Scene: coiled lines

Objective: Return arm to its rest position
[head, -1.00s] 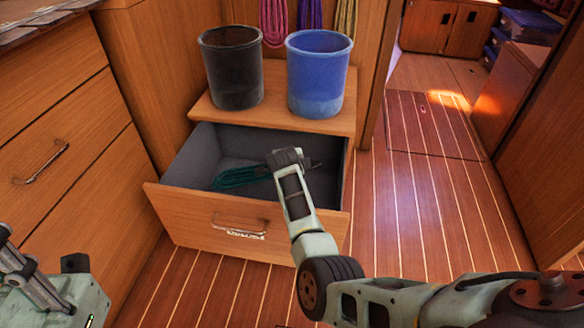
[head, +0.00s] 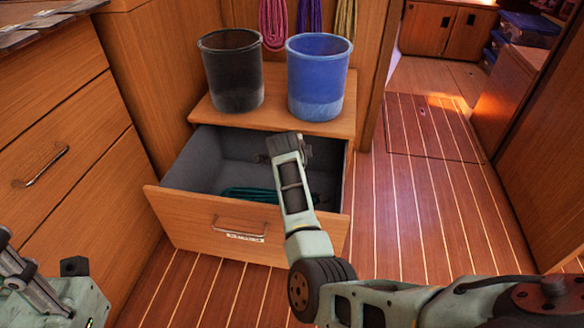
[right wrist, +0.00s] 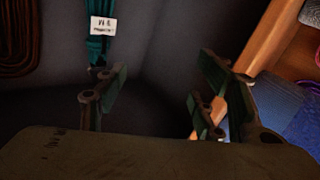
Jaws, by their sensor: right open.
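A teal coiled line (head: 250,194) lies in the open drawer (head: 180,215), close behind its front panel; my arm hides part of it. My right gripper (head: 285,150) is over the drawer, mostly hidden behind my own wrist in the head view. In the right wrist view its fingers (right wrist: 158,98) are spread wide with nothing between them. The teal line (right wrist: 101,45) with a white tag shows there beyond the left finger, apparently clear of it. My left arm shows only at the lower left of the head view, its gripper out of sight.
A black bucket (head: 232,72) and a blue bucket (head: 318,78) stand on the wooden ledge (head: 272,116) behind the drawer. Pink, purple and yellow lines hang above. Drawers (head: 60,150) stand at left. The plank floor (head: 425,215) at right is clear.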

